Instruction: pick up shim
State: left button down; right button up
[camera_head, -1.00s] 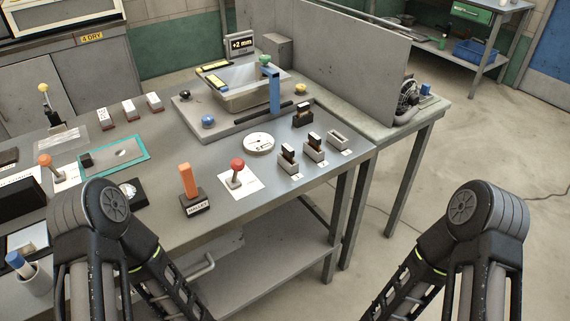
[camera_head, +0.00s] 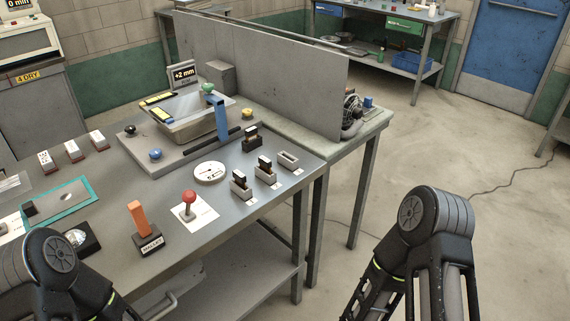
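Two small grey holders, the left one (camera_head: 242,193) and the middle one (camera_head: 267,178), stand near the right front edge of the bench, each with a dark upright piece in it that may be a shim. A third holder (camera_head: 288,159) to their right looks empty. I cannot tell for sure which piece is the shim. Only links of my two arms show at the bottom left and bottom right. Both grippers are outside the view.
A fixture with a grey tray (camera_head: 193,122) and blue post stands behind the holders, beside a "+2 mm" display (camera_head: 185,74). A round dial (camera_head: 210,171), a red-knobbed stick (camera_head: 189,199) and an orange-handled mallet (camera_head: 139,218) are near the front. A tall grey panel (camera_head: 270,75) borders the bench.

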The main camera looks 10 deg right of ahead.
aim_at(251, 134)
jog(key=u, duration=0.5)
jog(key=l+u, duration=0.25)
jog(key=u, duration=0.15)
jog(key=l+u, duration=0.55)
jog(key=u, duration=0.25)
jog(key=k+l+u, duration=0.15)
jog(key=u, duration=0.2)
jog(key=k+l+u, duration=0.1)
jog(key=k+l, duration=0.15)
jog(key=l, duration=0.25)
jog(key=k+l+u, duration=0.15)
jog(key=l, duration=0.3)
jog(key=k+l+u, duration=0.1)
jog(key=k+l, duration=0.3)
